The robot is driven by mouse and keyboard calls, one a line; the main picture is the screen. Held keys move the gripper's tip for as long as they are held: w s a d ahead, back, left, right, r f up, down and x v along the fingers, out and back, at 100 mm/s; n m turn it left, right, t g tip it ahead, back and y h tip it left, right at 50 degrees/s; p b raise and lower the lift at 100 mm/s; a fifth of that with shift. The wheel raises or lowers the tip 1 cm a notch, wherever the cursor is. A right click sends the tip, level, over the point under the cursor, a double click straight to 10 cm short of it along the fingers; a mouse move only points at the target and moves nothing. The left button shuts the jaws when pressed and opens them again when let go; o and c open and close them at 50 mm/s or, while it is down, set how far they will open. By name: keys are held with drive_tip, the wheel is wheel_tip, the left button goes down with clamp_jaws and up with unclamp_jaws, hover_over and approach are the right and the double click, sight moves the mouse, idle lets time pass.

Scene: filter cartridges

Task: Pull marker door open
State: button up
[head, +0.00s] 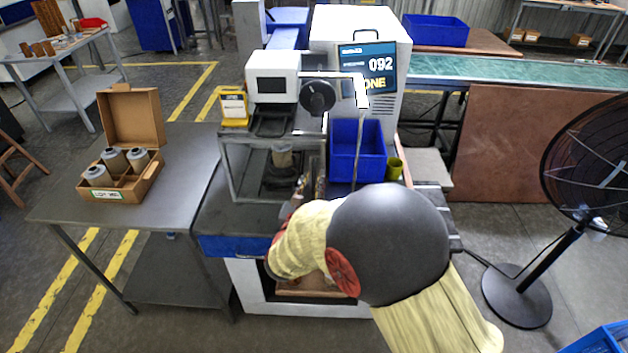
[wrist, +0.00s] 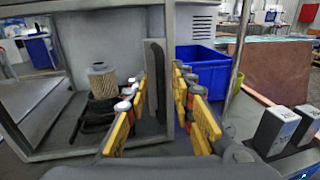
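The marker (head: 290,75) is a white machine with a grey-framed front enclosure (head: 228,165). A filter cartridge stands on a dark fixture behind the frame; it shows in the wrist view (wrist: 102,82). A dark upright handle (wrist: 155,75) is by the frame's right post in the wrist view. I cannot tell whether the marker door is fully shut. My gripper (wrist: 160,85) is open, its yellow fingers either side of the handle in that view; contact is not clear. In the head view my gripper (head: 308,188) is partly hidden by my arm.
A blue bin (head: 357,150) and a yellow-green cup (head: 394,168) stand right of the enclosure. A box of grey cartridges (head: 122,175) sits on the left table (head: 180,150). A black fan (head: 590,160) stands far right. Open floor lies in front of the left table.

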drive_tip(key=shift+w+d, duration=0.15)
drive_tip(key=shift+w, duration=0.5)
drive_tip(key=c, duration=0.3)
clamp_jaws()
